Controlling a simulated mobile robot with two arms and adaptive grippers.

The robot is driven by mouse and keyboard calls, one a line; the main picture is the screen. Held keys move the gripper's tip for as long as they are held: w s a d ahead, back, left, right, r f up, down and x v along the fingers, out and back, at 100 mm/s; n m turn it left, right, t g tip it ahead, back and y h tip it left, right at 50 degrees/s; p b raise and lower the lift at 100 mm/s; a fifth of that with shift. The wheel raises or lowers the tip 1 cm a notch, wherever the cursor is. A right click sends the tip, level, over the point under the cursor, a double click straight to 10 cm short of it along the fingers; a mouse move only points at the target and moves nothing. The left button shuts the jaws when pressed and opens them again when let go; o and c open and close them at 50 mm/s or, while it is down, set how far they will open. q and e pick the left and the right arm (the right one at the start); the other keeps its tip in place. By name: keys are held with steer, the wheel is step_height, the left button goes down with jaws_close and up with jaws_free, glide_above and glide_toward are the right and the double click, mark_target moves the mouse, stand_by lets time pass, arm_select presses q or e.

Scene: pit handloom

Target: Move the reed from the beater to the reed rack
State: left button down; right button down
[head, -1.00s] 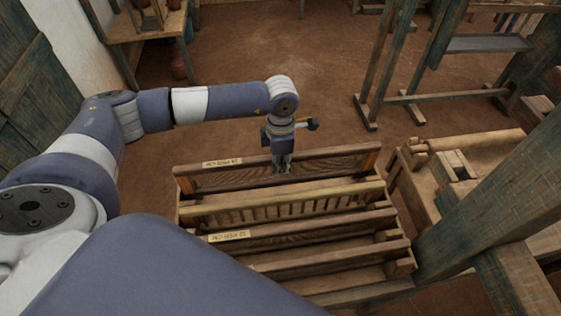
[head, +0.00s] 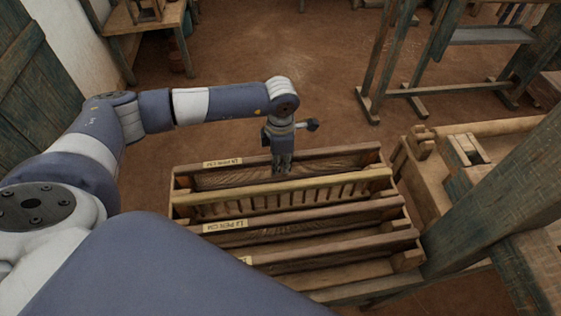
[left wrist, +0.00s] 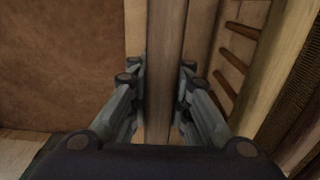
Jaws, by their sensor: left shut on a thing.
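The reed (head: 335,157) is a long wooden-framed piece with a paper label at its left end and a dark, fine-grained panel. My left gripper (head: 282,165) is shut on its upper bar near the middle. In the left wrist view the bar (left wrist: 166,50) runs straight between the fingers. The reed lies level, lengthwise along the back of the reed rack (head: 285,190); its lower edge is hidden behind the rack's light rail with pegs, so I cannot tell whether it rests on the rack. The beater is not clearly recognisable. My right gripper is not in view.
Labelled wooden bars, apparently other reeds (head: 310,215), sit further forward in the rack. Timber loom parts (head: 450,180) and a thick slanting post (head: 490,190) stand close at the right.

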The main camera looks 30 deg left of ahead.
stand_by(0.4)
arm_select(q)
steer(key=c, duration=1.4)
jaws_free()
step_height(320, 180, up, 12)
steer(key=shift+r, duration=0.1)
step_height(320, 180, up, 7)
steer(key=p, duration=0.3)
steer(key=shift+p, duration=0.35)
